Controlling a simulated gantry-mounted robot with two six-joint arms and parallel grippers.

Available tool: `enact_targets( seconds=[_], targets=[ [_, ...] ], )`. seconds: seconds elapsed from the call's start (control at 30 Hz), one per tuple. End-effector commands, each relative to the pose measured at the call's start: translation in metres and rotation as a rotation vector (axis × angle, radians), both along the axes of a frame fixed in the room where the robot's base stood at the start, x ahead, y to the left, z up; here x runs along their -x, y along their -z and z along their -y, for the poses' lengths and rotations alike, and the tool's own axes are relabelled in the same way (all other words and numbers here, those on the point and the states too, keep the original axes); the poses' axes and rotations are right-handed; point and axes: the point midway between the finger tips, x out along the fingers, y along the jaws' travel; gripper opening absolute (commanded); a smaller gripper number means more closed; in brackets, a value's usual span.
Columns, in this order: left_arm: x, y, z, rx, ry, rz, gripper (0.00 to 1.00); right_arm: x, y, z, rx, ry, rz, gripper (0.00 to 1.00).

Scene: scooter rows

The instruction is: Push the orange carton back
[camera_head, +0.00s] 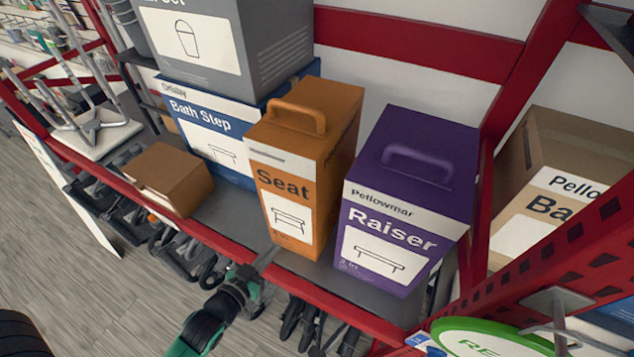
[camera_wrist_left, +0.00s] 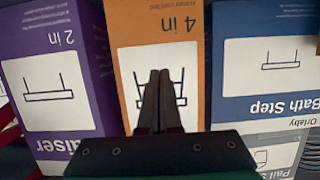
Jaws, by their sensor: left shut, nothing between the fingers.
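The orange carton (camera_head: 309,160), marked "Seat" and with a handle on top, stands upright on the grey shelf between a blue-and-white box and a purple box. My left gripper (camera_head: 265,257) is shut and empty at the shelf's front edge, low in front of the orange carton. In the left wrist view the shut fingers (camera_wrist_left: 160,80) point at the front face of the orange carton (camera_wrist_left: 190,25), over its white label. I cannot tell whether the fingertips touch it. My right gripper is not in view.
The purple "Raiser" box (camera_head: 408,195) stands right of the orange carton, and the "Bath Step" box (camera_head: 205,125) stands to its left. A small brown box (camera_head: 168,178) sits further left. The red shelf edge (camera_head: 205,236) runs along the front. A tan carton (camera_head: 563,165) lies beyond the red upright.

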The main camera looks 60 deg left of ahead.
Motion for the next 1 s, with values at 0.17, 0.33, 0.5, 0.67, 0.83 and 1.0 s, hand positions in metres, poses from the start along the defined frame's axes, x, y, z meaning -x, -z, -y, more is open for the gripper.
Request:
enact_targets(
  seconds=[0.17, 0.33, 0.5, 0.67, 0.83, 1.0],
  targets=[
    [-0.012, -0.001, -0.007, -0.001, 0.000, 0.003, 0.00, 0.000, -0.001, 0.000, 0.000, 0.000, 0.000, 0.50],
    [-0.022, 0.000, -0.012, 0.000, 0.000, 0.002, 0.00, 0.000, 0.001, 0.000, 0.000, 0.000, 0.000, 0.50],
    [-0.032, 0.000, -0.018, -0.001, 0.000, 0.002, 0.00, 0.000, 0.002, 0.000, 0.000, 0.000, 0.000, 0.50],
    [-0.042, -0.001, -0.024, 0.000, 0.001, 0.002, 0.00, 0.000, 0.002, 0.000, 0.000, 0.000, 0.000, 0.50],
    [-0.052, -0.001, -0.030, -0.001, 0.000, 0.003, 0.00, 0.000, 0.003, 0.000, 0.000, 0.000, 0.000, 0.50],
    [-0.063, 0.000, -0.035, 0.000, 0.000, 0.001, 0.00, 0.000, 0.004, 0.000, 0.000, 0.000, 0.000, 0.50]
  ],
)
